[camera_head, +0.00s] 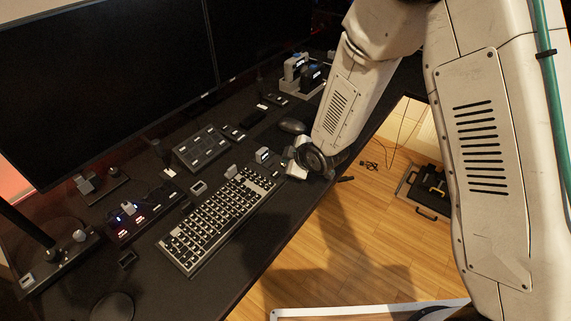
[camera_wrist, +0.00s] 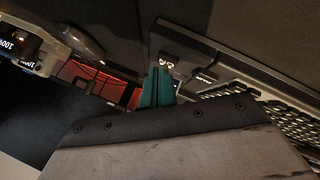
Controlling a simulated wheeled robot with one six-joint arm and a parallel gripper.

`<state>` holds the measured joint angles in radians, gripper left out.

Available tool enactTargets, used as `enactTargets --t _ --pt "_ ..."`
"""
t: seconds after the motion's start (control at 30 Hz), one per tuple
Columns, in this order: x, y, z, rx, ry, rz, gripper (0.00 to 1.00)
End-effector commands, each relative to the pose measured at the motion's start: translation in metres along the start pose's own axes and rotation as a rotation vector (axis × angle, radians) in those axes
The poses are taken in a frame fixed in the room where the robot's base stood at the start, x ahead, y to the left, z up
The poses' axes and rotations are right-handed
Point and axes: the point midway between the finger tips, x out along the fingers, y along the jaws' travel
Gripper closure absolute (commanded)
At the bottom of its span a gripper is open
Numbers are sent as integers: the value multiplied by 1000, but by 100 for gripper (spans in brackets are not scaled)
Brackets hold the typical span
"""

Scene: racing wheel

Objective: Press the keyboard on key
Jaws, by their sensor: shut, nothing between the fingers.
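My gripper (camera_wrist: 158,72) shows there as teal fingers, shut and empty. Their tips are close to a small dark part with a white marking (camera_wrist: 169,60) at the keyboard's end. I cannot tell whether they touch it or whether it is the on key. In the head view my arm reaches down to the keyboard's far end, and the fingers cannot be made out.
A large monitor (camera_head: 100,75) stands behind the keyboard. A button box (camera_head: 201,146) and a lit switch panel (camera_head: 130,218) sit between them. A dark mouse (camera_head: 292,126) lies beyond my wrist. The desk's front edge drops to a wooden floor (camera_head: 330,235).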

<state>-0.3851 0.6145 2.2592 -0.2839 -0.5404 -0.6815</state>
Motion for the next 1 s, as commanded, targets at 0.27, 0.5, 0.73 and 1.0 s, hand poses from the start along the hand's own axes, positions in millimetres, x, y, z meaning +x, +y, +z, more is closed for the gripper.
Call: enactTargets --t 0.27,0.5,0.73,1.0 --pt "0 0 0 0 -1 0 100" --pt "0 0 0 0 -1 0 100" --pt "-5 4 -4 -1 -1 0 100" --pt "-6 4 -4 0 -1 -1 100"
